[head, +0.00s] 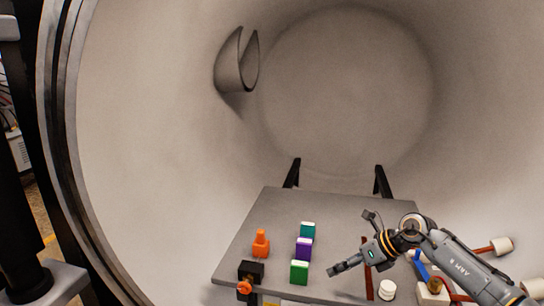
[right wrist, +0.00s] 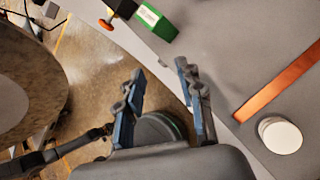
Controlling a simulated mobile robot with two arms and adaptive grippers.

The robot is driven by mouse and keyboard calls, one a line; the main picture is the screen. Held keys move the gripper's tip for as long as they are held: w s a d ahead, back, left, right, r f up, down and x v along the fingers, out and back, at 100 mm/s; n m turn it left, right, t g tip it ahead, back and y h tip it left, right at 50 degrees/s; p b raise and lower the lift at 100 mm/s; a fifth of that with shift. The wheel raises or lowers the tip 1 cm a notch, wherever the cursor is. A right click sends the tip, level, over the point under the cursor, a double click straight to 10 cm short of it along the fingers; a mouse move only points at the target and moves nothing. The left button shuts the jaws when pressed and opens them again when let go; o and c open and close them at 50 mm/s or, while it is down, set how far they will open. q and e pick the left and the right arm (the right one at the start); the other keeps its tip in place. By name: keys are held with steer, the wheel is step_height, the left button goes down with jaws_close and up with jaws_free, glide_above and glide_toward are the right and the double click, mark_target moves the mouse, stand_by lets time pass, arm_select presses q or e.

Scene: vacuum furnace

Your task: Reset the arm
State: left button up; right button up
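My right gripper (head: 350,242) reaches in from the right in the head view. It is over the right part of the grey shelf (head: 340,215) inside the furnace chamber. Its two fingers are spread wide with nothing between them. The right wrist view also shows the right gripper (right wrist: 160,68) open and empty, near the shelf's edge with the floor beyond. My left gripper is in neither view.
On the shelf stand an orange bottle-shaped piece (head: 261,244), teal (head: 308,229), purple (head: 304,249) and green (head: 299,272) blocks, and a black block (head: 251,271). A copper strip (right wrist: 282,78) and white disc (right wrist: 280,135) lie right. The shelf's back is clear.

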steer(key=s+a+r+m+t+y, duration=0.25)
steer(key=a+m+t+y, duration=0.2)
steer(key=a, duration=0.25)
steer(key=s+a+r+m+t+y, duration=0.2)
steer(key=a+r+m+t+y, duration=0.15)
steer(key=a+m, duration=0.35)
steer(key=s+d+f+m+t+h, duration=0.2)
steer(key=s+d+f+m+h, duration=0.45)
steer(key=m, duration=0.55)
steer(key=s+d+f+m+t+h, duration=0.1)
steer(key=s+d+f+m+h, duration=0.25)
steer(key=d+m+h, duration=0.6)
steer(key=s+f+m+g, duration=0.4)
steer(key=s+f+g, duration=0.25)
steer(key=s, duration=0.65)
steer(key=s+f+m+g, duration=0.5)
steer(key=s+f, duration=0.2)
steer(key=s, duration=0.6)
step_height(320, 180, down, 26)
steer(key=s+g, duration=0.1)
steer(key=s, duration=0.1)
steer(key=s+d+f, duration=0.2)
steer(key=s+f, duration=0.5)
steer(key=s, duration=0.1)
steer(key=s+d+f+g, duration=0.1)
steer(key=s+f, duration=0.7)
steer(key=shift+d+f+n, duration=0.2)
steer(key=shift+d+n, duration=0.1)
steer(key=shift+d, duration=0.05)
